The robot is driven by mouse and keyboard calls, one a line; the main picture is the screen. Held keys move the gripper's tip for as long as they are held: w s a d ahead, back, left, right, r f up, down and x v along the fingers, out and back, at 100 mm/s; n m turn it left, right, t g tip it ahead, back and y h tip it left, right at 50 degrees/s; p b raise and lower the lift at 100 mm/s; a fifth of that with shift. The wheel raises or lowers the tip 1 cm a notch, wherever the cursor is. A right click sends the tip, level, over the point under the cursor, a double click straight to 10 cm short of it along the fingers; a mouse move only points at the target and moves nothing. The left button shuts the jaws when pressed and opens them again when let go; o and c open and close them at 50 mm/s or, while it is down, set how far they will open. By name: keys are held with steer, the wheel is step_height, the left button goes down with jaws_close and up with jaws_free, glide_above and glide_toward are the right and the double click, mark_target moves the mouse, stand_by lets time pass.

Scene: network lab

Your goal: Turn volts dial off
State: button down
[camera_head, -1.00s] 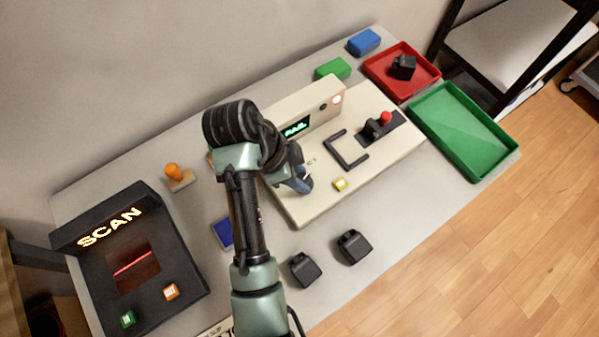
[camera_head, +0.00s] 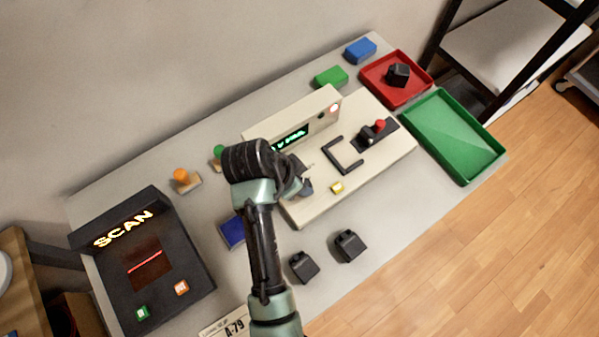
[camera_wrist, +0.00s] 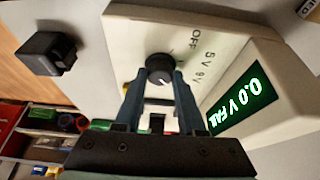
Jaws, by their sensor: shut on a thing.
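The volts dial (camera_wrist: 158,66) is a dark round knob on the cream tester (camera_wrist: 190,28), with OFF, 5V and 9V printed beside it. My gripper (camera_wrist: 158,76) is shut on the dial, one finger on each side. A white mark shows on the knob, but I cannot tell which label it points to. The tester's green display (camera_wrist: 242,105) reads 0.0 V FAIL. In the head view, my arm and gripper hide the dial at the left end of the tester (camera_head: 375,165).
The tester also carries a black bracket (camera_head: 340,158), a red-topped lever (camera_head: 379,126) and a yellow button (camera_head: 337,187). Two black blocks (camera_head: 348,245) (camera_head: 304,266) stand in front. A scanner (camera_head: 180,255) is at left, red (camera_head: 425,88) and green (camera_head: 485,160) trays at right.

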steer(key=n+p, duration=0.2)
steer(key=n+t+y+p, duration=0.1)
steer(key=n, duration=0.1)
steer(key=n+y+p, duration=0.1)
steer(key=n+p, duration=0.1)
steer(key=shift+s+d+r+n+p, duration=0.15)
steer(key=shift+d+r+n+p, duration=0.05)
steer(key=shift+d+n+p, duration=0.1)
steer(key=n+y+p, duration=0.1)
steer(key=n, duration=0.1)
steer(key=n+y+p, duration=0.1)
steer(key=n+p, duration=0.1)
steer(key=n, duration=0.1)
steer(key=shift+d+t, duration=0.15)
steer(key=shift+t, duration=0.15)
steer(key=n+y, duration=0.1)
steer(key=n, duration=0.2)
steer(key=n+y, duration=0.1)
steer(key=n, duration=0.1)
steer(key=shift+d+f+n, duration=0.15)
steer(key=shift+f+n, duration=0.05)
steer(key=shift+n, duration=0.2)
steer(key=n+g, duration=0.1)
steer(key=n, duration=0.1)
steer(key=n+g+y+b, duration=0.1)
steer(key=n, duration=0.2)
steer(key=shift+w+d+y, duration=0.1)
steer(key=shift+w+y, duration=0.1)
steer(key=shift+y, duration=0.1)
steer(key=shift+n, duration=0.3)
